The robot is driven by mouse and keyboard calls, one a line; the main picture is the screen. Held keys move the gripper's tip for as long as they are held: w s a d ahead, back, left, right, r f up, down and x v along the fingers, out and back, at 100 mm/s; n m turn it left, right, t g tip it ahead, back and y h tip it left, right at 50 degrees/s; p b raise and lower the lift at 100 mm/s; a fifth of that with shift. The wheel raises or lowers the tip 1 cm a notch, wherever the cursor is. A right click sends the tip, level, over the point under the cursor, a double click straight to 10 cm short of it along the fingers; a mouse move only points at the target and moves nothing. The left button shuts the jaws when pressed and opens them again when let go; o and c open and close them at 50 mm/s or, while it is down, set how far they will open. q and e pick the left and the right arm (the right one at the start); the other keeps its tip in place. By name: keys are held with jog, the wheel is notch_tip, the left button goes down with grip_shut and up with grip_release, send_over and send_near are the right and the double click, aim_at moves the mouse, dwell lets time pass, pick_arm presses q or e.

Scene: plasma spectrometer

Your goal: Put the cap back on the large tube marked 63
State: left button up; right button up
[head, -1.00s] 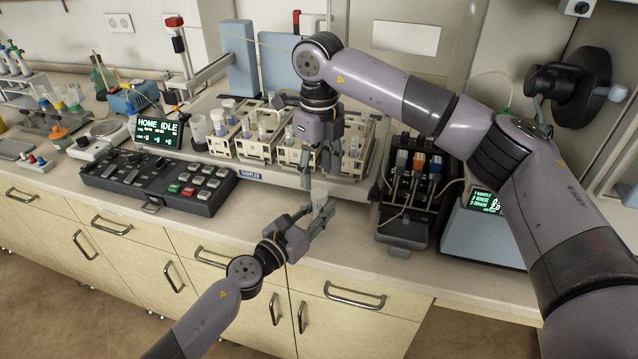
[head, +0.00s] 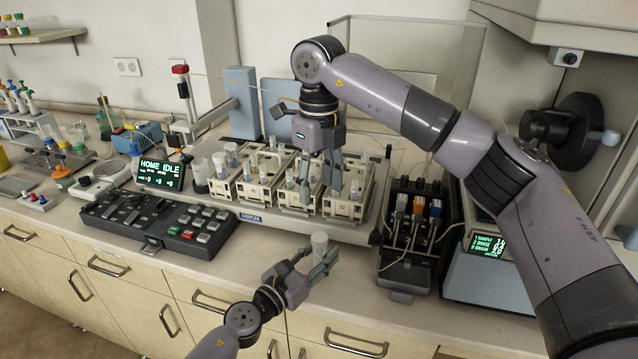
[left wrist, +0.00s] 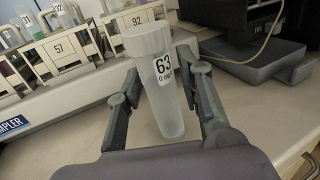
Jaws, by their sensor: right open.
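The large tube marked 63 (left wrist: 166,95) is translucent and tilted a little between the fingers of my left gripper (left wrist: 160,85). A wider, whitish, ribbed cap (left wrist: 148,40) sits on its top. In the head view the cap (head: 319,240) shows above my left gripper (head: 318,265), in front of the sampler; the lower tube is hidden by the fingers. My left gripper is shut on the tube and holds it over the bench front. My right gripper (head: 320,192) is open and empty, fingers pointing down, above and behind the cap, in front of the racks.
Several cream racks (head: 258,192) with small tubes stand on the sampler tray behind. A dark keypad (head: 155,218) lies to the left and a pump (head: 410,225) with coloured blocks to the right. The bench front (head: 240,265) around the tube is clear.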

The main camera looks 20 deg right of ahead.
pick_arm(q)
jog(key=shift+o, duration=0.7)
jog(key=shift+s+a, duration=0.25)
jog(key=shift+a, duration=0.25)
jog(key=v, duration=1)
jog(key=shift+s+a, duration=0.3)
